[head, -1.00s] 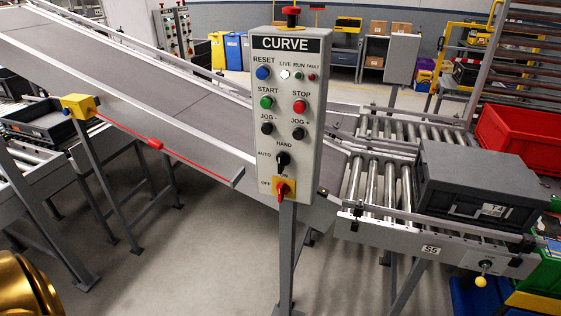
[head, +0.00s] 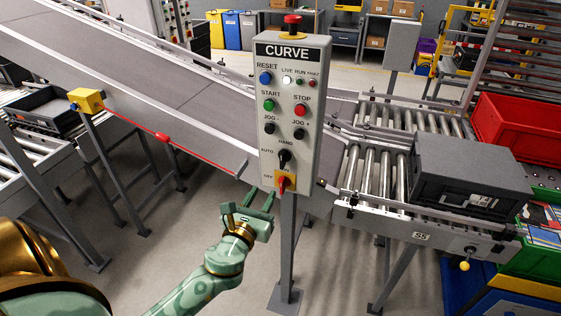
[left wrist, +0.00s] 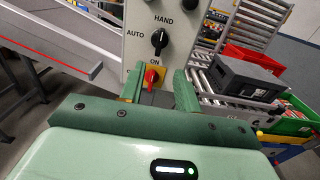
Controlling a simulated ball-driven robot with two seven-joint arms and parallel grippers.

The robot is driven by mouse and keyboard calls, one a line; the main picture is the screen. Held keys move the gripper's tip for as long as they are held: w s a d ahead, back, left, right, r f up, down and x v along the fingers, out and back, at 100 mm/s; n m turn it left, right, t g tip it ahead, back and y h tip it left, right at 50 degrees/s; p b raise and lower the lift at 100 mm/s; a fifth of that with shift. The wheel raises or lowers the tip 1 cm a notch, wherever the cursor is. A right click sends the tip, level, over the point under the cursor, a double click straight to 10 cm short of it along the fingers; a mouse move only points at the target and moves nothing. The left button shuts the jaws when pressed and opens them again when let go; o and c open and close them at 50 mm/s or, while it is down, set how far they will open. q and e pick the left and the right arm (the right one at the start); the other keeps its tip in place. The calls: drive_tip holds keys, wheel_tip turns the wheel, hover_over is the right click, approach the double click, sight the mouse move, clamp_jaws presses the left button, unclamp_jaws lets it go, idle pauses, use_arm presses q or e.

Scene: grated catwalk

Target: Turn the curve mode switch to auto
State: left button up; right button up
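The curve panel (head: 270,125) is a grey box on a post, labelled CURVE. Its mode switch (head: 285,158) is a black knob low on the panel, with AUTO at its left and HAND above. The knob looks roughly upright, toward HAND; it also shows in the left wrist view (left wrist: 159,40). Below it is a red-and-yellow on/off switch (head: 284,183). My left gripper (head: 260,194) is open and empty, below and left of the knob. In the left wrist view its fingers (left wrist: 158,86) stand apart, in front of the panel's lower edge, with the red handle showing between them. My right gripper is not in view.
Push buttons, including green START (head: 269,105), sit above the knob. Rollers with a grey crate (head: 470,172) stand at the right. A red bin (head: 520,135) is beyond.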

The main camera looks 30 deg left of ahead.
sight(281, 161)
use_arm(q)
drive_tip(key=x, duration=1.5)
drive_tip(key=shift+b, duration=0.35)
clamp_jaws()
